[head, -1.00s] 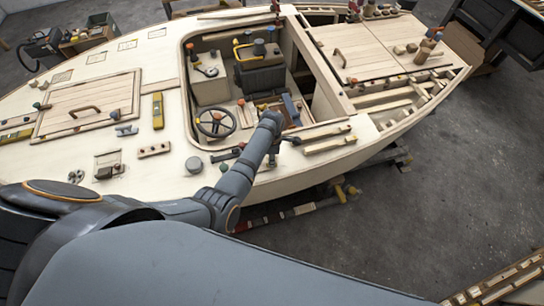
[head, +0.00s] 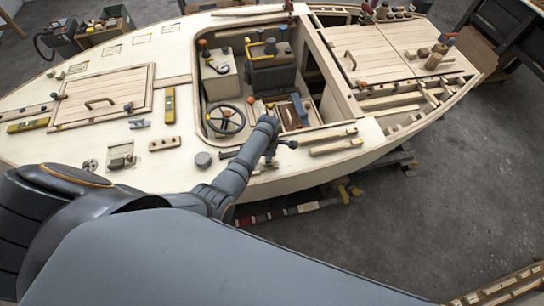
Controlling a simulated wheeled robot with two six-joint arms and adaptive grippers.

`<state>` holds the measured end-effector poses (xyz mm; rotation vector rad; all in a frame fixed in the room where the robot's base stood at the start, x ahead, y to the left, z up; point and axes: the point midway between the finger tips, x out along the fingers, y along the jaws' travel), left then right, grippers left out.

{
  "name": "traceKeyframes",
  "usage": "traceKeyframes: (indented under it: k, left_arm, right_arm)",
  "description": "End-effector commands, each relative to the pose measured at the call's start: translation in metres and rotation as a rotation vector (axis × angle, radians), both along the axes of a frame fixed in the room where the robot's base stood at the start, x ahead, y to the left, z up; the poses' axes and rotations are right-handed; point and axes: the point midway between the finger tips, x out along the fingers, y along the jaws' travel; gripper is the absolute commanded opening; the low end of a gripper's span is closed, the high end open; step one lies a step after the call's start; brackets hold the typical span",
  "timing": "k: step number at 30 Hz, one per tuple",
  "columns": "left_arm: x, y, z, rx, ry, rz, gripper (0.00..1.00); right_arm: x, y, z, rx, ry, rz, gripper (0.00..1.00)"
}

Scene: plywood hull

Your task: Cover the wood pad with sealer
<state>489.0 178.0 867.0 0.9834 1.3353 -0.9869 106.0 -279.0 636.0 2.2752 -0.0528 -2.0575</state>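The pale plywood hull (head: 60,155) fills the upper part of the head view. Several pale square outlines lie on its far left deck, one of them here (head: 112,50), and a framed square patch (head: 120,157) lies on the near deck. I cannot tell which of these is the wood pad. No sealer container can be made out for certain. My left arm reaches in from the left, and its gripper (head: 279,147) is over the near edge of the cockpit opening. Its fingers are small and dark, so I cannot tell whether they are open or hold anything. My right gripper is not in view.
A steering wheel (head: 226,119) and a dark engine-like block (head: 268,72) are in the open cockpit. A handled hatch (head: 103,98), yellow levels (head: 169,105) and wooden strips (head: 336,147) are on the deck. Bare concrete floor (head: 440,190) is clear at right.

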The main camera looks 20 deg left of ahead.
Motion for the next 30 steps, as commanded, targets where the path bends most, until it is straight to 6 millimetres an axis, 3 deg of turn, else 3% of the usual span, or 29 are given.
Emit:
traceKeyframes:
  k: [6, 19, 30]
  left_arm:
    - [-0.011, 0.017, 0.002, 0.003, 0.001, 0.001, 0.04]
    - [-0.024, 0.036, -0.003, 0.008, 0.006, 0.001, 0.01]
    - [-0.044, 0.063, -0.005, 0.012, 0.011, -0.001, 0.00]
  right_arm:
    - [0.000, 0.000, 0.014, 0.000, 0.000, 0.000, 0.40]
    - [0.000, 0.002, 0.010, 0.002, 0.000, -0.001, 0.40]
    - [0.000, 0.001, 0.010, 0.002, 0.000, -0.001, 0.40]
